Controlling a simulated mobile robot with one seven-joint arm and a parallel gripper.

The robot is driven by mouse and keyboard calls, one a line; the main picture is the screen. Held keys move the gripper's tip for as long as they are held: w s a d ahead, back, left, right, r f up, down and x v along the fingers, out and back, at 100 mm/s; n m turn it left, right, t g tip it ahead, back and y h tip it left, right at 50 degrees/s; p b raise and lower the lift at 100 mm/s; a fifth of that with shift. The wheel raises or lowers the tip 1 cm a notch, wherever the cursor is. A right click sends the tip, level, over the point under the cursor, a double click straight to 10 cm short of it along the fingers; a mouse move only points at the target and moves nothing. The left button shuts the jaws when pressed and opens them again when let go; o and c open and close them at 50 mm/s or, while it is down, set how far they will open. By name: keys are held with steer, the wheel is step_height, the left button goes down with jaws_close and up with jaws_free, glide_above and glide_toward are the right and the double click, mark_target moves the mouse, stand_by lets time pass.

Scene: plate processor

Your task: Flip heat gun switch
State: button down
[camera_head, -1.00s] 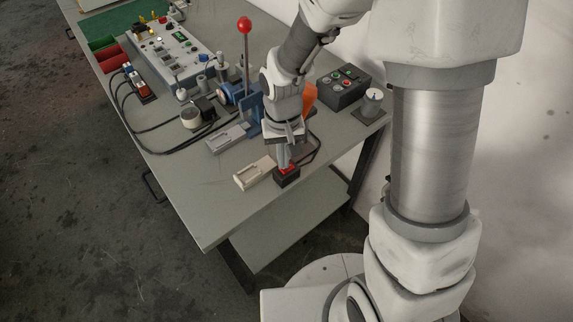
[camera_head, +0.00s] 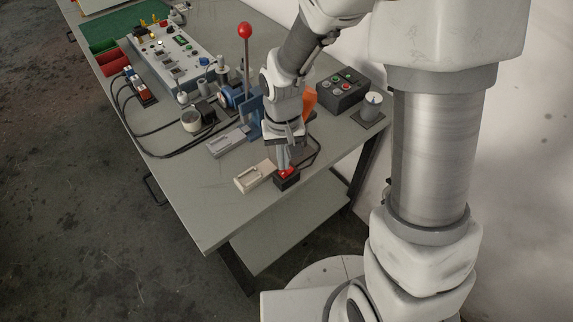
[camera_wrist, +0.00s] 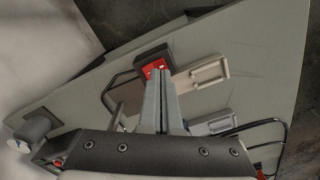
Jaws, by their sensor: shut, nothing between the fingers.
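The heat gun switch is a red rocker (camera_head: 287,172) on a small black box (camera_head: 287,183) near the table's front edge. It also shows in the wrist view as a red switch (camera_wrist: 154,66) in a dark housing (camera_wrist: 151,54). My gripper (camera_head: 284,164) is shut and empty, pointing down at the switch. In the wrist view the closed fingertips (camera_wrist: 160,74) overlap the near part of the red rocker. I cannot tell whether they touch it. An orange part (camera_head: 309,101), maybe the heat gun, is mostly hidden behind my arm.
A beige holder (camera_head: 254,177) sits just left of the switch box, and a grey one (camera_head: 227,142) lies farther back. A lever with a red ball (camera_head: 244,30) stands behind. A button box (camera_head: 341,90) and a cylinder on a plate (camera_head: 372,106) are at right. The front-left tabletop is clear.

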steer(key=shift+r+p, duration=1.75)
steer(key=shift+r, duration=0.9)
steer(key=s+d+r+t, duration=0.2)
steer(key=s+d+r, duration=0.1)
steer(key=r, duration=0.4)
steer(key=s+d+r+t, duration=0.1)
steer(key=s+d+r, duration=0.3)
steer(key=r, duration=0.3)
steer(key=s+d+r+t, duration=0.2)
steer(key=s+d+r, duration=0.1)
steer(key=s+r, duration=0.2)
steer(key=shift+s+d+r+m+t, duration=0.2)
steer(key=shift+d+r+m+t, duration=0.15)
steer(key=shift+r, duration=0.9)
steer(key=c, duration=1.5)
jaws_free()
steer(key=shift+c, duration=0.2)
